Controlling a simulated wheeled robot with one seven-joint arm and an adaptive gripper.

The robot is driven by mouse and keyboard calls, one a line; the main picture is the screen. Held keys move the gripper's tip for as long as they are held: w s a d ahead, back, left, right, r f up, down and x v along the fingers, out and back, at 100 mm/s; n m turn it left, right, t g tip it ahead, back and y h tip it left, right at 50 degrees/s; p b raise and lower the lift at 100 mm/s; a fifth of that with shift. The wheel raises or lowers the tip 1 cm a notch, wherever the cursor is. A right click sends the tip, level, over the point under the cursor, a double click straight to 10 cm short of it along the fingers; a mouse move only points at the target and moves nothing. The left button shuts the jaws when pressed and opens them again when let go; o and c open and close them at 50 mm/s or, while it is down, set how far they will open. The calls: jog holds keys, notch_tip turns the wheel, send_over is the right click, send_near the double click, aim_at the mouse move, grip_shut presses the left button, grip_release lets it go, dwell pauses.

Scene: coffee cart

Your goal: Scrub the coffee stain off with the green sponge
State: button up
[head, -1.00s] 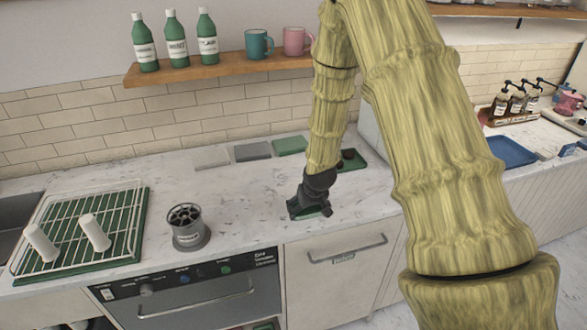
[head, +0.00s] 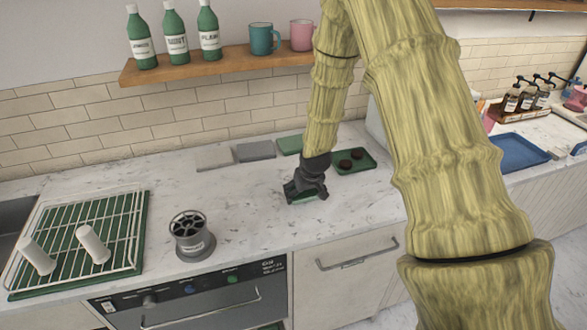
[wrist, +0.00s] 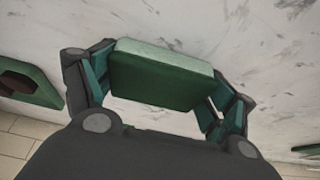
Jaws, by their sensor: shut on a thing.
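My gripper (head: 304,193) is low over the marble counter (head: 250,215), right of the middle of the head view. It is shut on the green sponge (wrist: 160,75), a block held between the two fingers in the wrist view. The sponge's green edge shows under the fingers in the head view (head: 308,198). Whether it touches the counter or hovers just above it, I cannot tell. I see no clear coffee stain; the counter under the gripper and sponge is hidden, and grey marble flecks surround it.
A green tray (head: 371,166) with two dark round things lies right of my gripper. Flat white, grey (head: 255,151) and green (head: 290,144) pieces lie behind it. A grey cylindrical holder (head: 192,236) and a drying rack (head: 118,225) stand left. The counter between holder and gripper is clear.

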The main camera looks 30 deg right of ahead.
jog(key=shift+w+d+f, duration=0.1)
jog(key=shift+w+f, duration=0.05)
jog(key=shift+w, duration=0.25)
notch_tip(320, 180, up, 5)
jog(key=p, duration=0.2)
jog(key=shift+w+p, duration=0.1)
jog(key=shift+p, duration=0.25)
jog(key=shift+w+d+r+p, duration=0.1)
jog(key=shift+w+r+p, duration=0.15)
jog(key=shift+r+p, duration=0.6)
notch_tip(320, 180, up, 2)
jog(key=shift+s+p, duration=0.15)
jog(key=shift+p, duration=0.15)
jog(key=shift+f, duration=0.1)
